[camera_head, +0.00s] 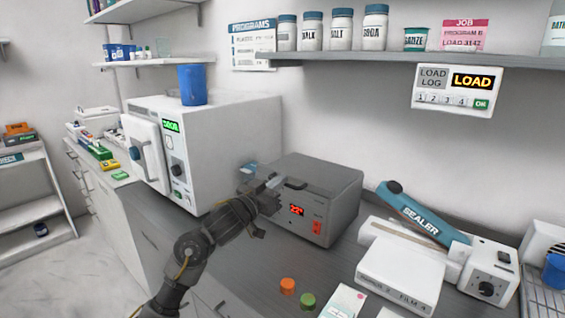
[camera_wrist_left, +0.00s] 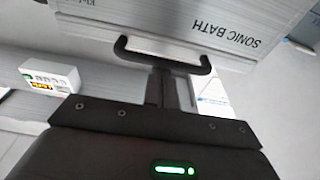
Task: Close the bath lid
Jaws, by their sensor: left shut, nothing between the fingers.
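The sonic bath (camera_head: 336,215) is a dark grey box with a red display, standing on the counter. Its lid (camera_head: 318,172) appears to lie flat over the top, with a black handle (camera_head: 294,185) near the front edge. I cannot tell whether a small gap is left under it. My left gripper (camera_head: 272,183) is at the bath's front left, close to the handle, with its fingers shut and empty. In the left wrist view, the fingers (camera_wrist_left: 172,78) line up with the black handle (camera_wrist_left: 135,52) beside the SONIC BATH lettering; contact is unclear.
A white steriliser (camera_head: 221,140) with a blue cup (camera_head: 192,85) on top stands left of the bath. A blue-armed sealer (camera_head: 420,217) and a white film box (camera_head: 400,273) are to the right. Orange (camera_head: 287,285) and green (camera_head: 308,300) caps lie in front. A shelf (camera_head: 400,57) runs above.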

